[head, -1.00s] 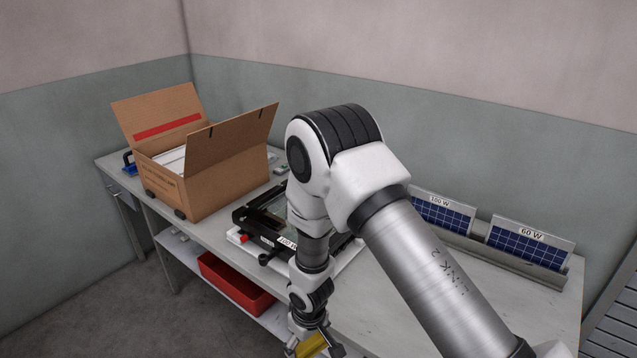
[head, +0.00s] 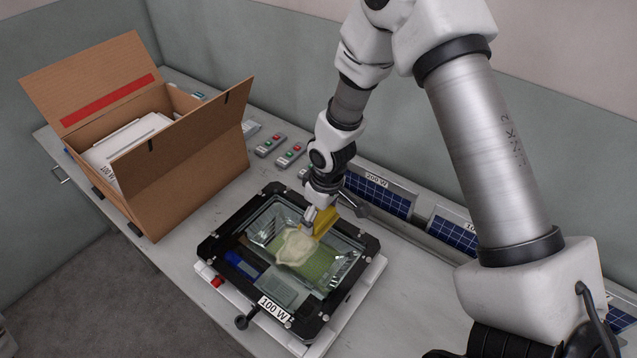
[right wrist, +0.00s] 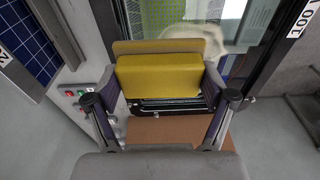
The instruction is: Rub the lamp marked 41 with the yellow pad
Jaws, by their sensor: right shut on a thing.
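A floodlight housing (head: 209,247) with a black frame and glass top lies on the bench in the head view. Its tag reads 100 W; I see no 41 on it. A pale, cloudy smear (head: 295,247) lies on the glass, and also shows in the right wrist view (right wrist: 190,38). My right gripper (head: 316,215) is shut on the yellow pad (head: 325,222), held at the glass's far right part beside the smear. I cannot tell whether pad and glass touch. The pad fills the jaws (right wrist: 162,95) in the right wrist view (right wrist: 158,82). My left gripper is out of view.
An open cardboard box (head: 190,175) with white contents stands left of the housing. Small grey button boxes (head: 291,154) lie behind it. Solar panels (head: 378,195) stand in a rail along the back right. Bare bench top (head: 410,300) lies right of the housing.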

